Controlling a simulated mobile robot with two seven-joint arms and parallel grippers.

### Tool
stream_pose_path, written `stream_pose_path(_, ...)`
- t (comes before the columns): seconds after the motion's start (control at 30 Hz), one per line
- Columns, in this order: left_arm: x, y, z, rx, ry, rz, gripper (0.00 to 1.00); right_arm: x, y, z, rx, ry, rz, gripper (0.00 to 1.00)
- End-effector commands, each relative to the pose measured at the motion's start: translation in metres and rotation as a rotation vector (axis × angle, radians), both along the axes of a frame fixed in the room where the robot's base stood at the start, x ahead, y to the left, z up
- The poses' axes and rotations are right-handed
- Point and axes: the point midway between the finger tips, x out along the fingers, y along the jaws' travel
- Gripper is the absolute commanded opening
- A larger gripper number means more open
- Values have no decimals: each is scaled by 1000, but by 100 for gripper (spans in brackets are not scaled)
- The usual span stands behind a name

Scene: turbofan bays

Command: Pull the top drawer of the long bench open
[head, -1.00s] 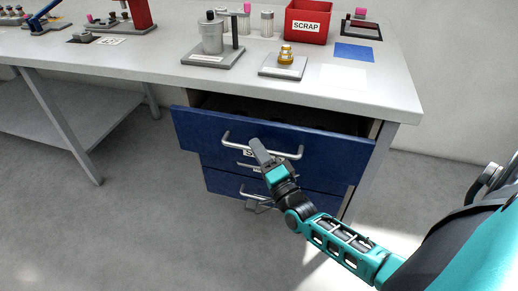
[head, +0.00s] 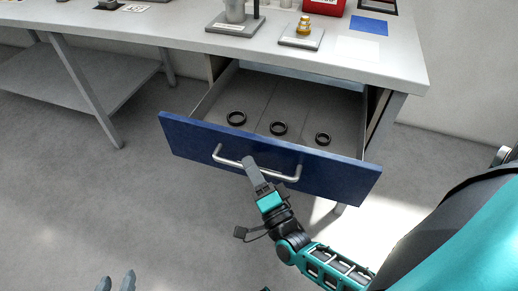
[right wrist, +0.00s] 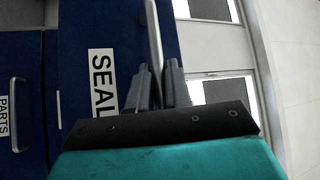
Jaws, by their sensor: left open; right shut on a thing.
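The top drawer (head: 330,172) of the long bench (head: 180,27) has a blue front and stands well out from the bench. Three black rings (head: 278,128) lie in its grey compartments. My right gripper (head: 250,163) is shut on the drawer's silver bar handle (head: 285,175), near its middle. In the right wrist view the fingers (right wrist: 157,88) close around the handle (right wrist: 153,40), beside the SEAL label (right wrist: 101,90). My left gripper (head: 117,283) is open and empty at the bottom edge of the head view, well away from the drawer.
The bench top holds a grey stand (head: 235,22), a gold part on a plate (head: 302,34), a red bin (head: 322,5) and a blue mat (head: 369,26). A lower drawer (right wrist: 20,100) marked PARTS shows in the right wrist view.

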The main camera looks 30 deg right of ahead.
Motion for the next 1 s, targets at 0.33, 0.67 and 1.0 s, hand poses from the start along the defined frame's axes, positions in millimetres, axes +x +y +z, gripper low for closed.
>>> stream_pose_path(0.33,-4,5,-2,9,8,8,43,-18,21,0,-2,0,0,0)
stream_pose_path(0.67,-4,6,-2,13,6,3,43,-19,22,-1,-2,0,0,0)
stream_pose_path(1.0,-3,4,0,11,3,-1,43,-19,22,0,-1,0,1,39)
